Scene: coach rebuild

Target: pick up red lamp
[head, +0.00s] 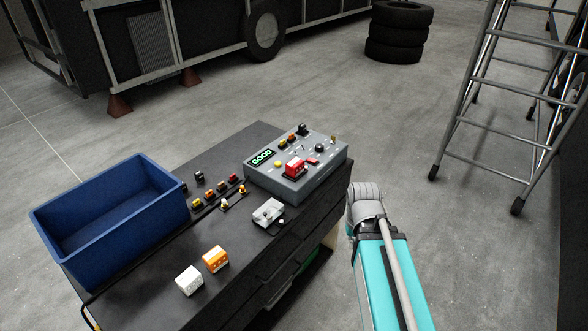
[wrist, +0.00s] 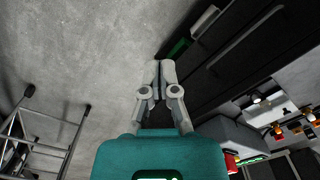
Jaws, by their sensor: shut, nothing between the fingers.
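The red lamp (head: 295,168) is a small boxy red piece on top of the grey test box (head: 318,180), whose display reads GOOD. The box stands at the far right end of the dark cabinet top. In the wrist view a bit of red (wrist: 231,162) shows beside the grey box at lower right, partly cut off by my wrist. My gripper (wrist: 163,68) is shut and empty, over the floor beside the cabinet's drawer side, apart from the lamp. In the head view my arm stands right of the cabinet, and the fingers cannot be made out.
A blue bin (head: 112,215) sits at the cabinet's left end. An orange block (head: 215,259), a white block (head: 189,281), a light grey part (head: 268,212) and several small pieces lie on the top. A ladder (head: 480,100) stands right; stacked tyres (head: 398,32) stand behind. Floor between is clear.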

